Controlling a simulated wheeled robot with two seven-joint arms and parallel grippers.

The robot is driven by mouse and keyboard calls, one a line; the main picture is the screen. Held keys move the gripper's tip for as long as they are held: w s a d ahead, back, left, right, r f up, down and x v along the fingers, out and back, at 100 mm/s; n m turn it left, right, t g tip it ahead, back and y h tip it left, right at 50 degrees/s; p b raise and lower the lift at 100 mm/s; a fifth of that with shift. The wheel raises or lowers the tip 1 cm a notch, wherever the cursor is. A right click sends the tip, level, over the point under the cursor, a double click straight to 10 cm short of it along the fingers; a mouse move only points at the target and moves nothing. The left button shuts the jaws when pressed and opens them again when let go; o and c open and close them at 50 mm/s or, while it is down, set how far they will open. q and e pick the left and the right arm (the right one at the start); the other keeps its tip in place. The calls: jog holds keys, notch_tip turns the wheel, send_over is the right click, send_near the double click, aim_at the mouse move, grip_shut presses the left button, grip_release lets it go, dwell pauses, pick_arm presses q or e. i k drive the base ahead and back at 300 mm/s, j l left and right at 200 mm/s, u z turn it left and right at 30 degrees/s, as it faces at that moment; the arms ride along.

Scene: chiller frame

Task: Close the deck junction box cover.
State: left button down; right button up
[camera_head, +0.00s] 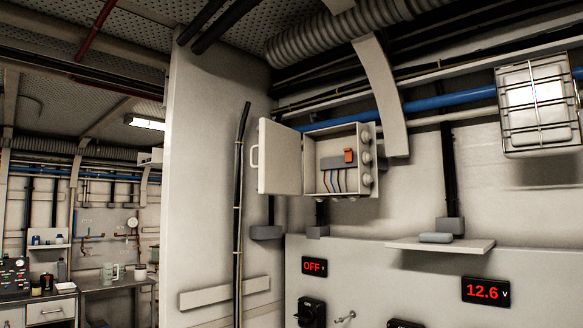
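The deck junction box (347,133) is mounted on the wall, a little right of the picture's middle. Its pale cover (281,159) is hinged on the left side and stands open, swung out to the left. The cover has a light handle (254,156) on its left edge. Inside the box I see a grey block with an orange-red switch (349,155) and several coloured wires. Round fittings line the box's right side. Neither of my grippers shows in this view.
A grey wall panel (207,190) with a dark vertical cable (238,200) stands left of the cover. A small shelf (440,245) juts out at lower right. Displays reading OFF (314,267) and 12.6 (486,291) sit below. A caged lamp (538,105) hangs upper right.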

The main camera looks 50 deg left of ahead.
aim_at(279, 166)
jog(key=j, duration=0.8)
jog(key=j+u, duration=0.1)
jog(key=j, duration=0.75)
jog(key=i+j+u, duration=0.1)
jog(key=j, duration=0.7)
jog(key=i+j, duration=0.1)
jog(key=j, duration=0.75)
